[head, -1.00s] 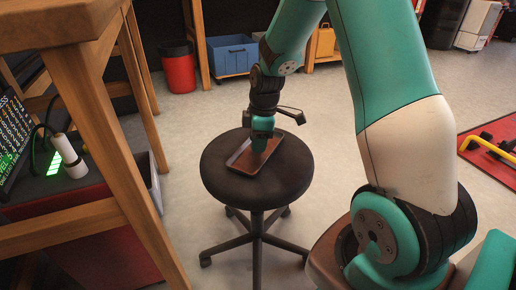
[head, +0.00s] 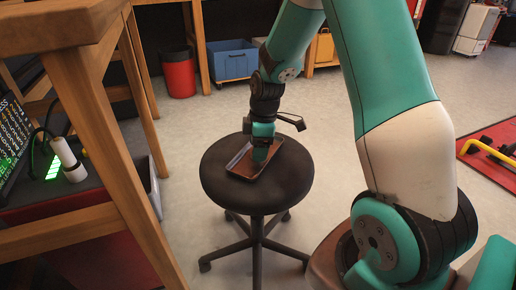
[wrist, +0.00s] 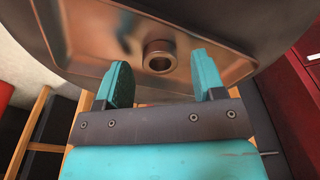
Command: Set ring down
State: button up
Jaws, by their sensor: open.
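A small metallic ring (wrist: 159,56) rests on the floor of a shallow brown tray (wrist: 95,45) in the wrist view. My gripper (wrist: 162,78) is open, with its two teal fingers apart on either side of the ring and slightly short of it. The fingers do not appear to touch the ring. In the head view my gripper (head: 262,158) points down over the tray (head: 239,165), which lies on a round black stool (head: 285,190). The ring is hidden in the head view.
A wooden bench (head: 118,150) stands close on the left, with a lit screen (head: 12,135) beneath it. A red bin (head: 179,75) and a blue crate (head: 232,60) are at the back. A red platform (head: 488,155) lies on the right. Open floor surrounds the stool.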

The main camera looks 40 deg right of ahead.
notch_tip(320, 180, up, 11)
jog(key=d+p, duration=0.1)
jog(key=p, duration=0.3)
jog(key=s+a+r+m+y, duration=0.1)
jog(key=s+a+r, duration=0.4)
jog(key=s+a, duration=0.6)
jog(key=s+a+r+m+y, duration=0.2)
jog(key=s+a+r, duration=0.3)
jog(key=s+a, duration=0.6)
jog(key=shift+a+m+g, duration=0.4)
jog(key=shift+a+m, duration=0.4)
jog(key=shift+a, duration=0.2)
